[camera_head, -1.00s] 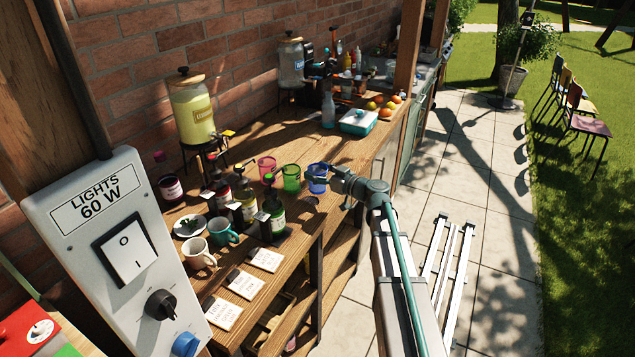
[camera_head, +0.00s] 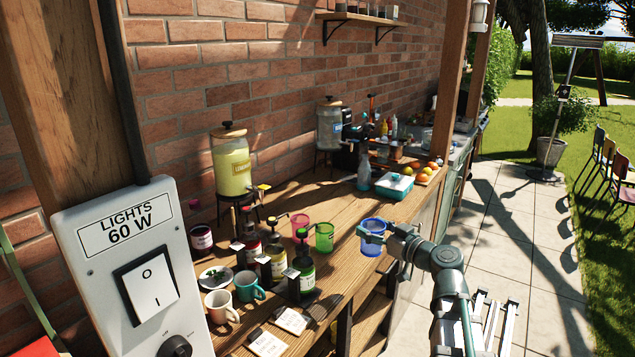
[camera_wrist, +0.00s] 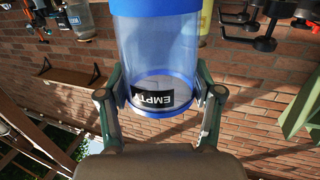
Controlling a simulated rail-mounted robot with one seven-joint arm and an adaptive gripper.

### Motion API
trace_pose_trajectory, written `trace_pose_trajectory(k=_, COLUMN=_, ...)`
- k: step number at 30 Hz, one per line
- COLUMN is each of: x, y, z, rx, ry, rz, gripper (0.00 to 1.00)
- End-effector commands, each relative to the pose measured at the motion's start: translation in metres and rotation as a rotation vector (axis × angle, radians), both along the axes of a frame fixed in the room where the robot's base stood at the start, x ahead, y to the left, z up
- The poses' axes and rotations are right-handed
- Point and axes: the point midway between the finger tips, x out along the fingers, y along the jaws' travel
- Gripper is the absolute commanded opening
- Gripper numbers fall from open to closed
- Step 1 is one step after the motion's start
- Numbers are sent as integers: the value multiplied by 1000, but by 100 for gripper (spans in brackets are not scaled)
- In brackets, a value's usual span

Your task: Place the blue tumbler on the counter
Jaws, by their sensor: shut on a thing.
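The blue tumbler (camera_head: 372,243) is see-through with a blue rim and base. My gripper (camera_head: 376,231) is shut on its side, coming from the right. In the wrist view the tumbler (camera_wrist: 158,45) sits between both fingers (camera_wrist: 160,95), and a black "EMPTY" label (camera_wrist: 153,98) shows through it. That view is turned over, with table things along its top. In the head view the tumbler overlaps the front edge of the wooden counter (camera_head: 338,203); its height above the wood is hard to tell.
A green tumbler (camera_head: 324,237) and a pink tumbler (camera_head: 300,228) stand left of the blue one. Bottles, mugs and cards fill the near counter. A teal box (camera_head: 394,186) and fruit (camera_head: 430,168) lie farther back. Bare wood lies behind the blue tumbler.

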Motion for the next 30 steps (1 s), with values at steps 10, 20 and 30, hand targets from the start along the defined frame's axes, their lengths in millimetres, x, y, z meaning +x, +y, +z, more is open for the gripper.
trace_pose_trajectory(k=10, x=24, y=-62, z=-40, rx=-1, ry=1, rz=-431, gripper=25)
trace_pose_trajectory(k=20, x=32, y=-75, z=-39, rx=-2, ry=-3, rz=-640, gripper=25)
trace_pose_trajectory(k=30, x=33, y=-56, z=-28, rx=-2, ry=-3, rz=-688, gripper=25)
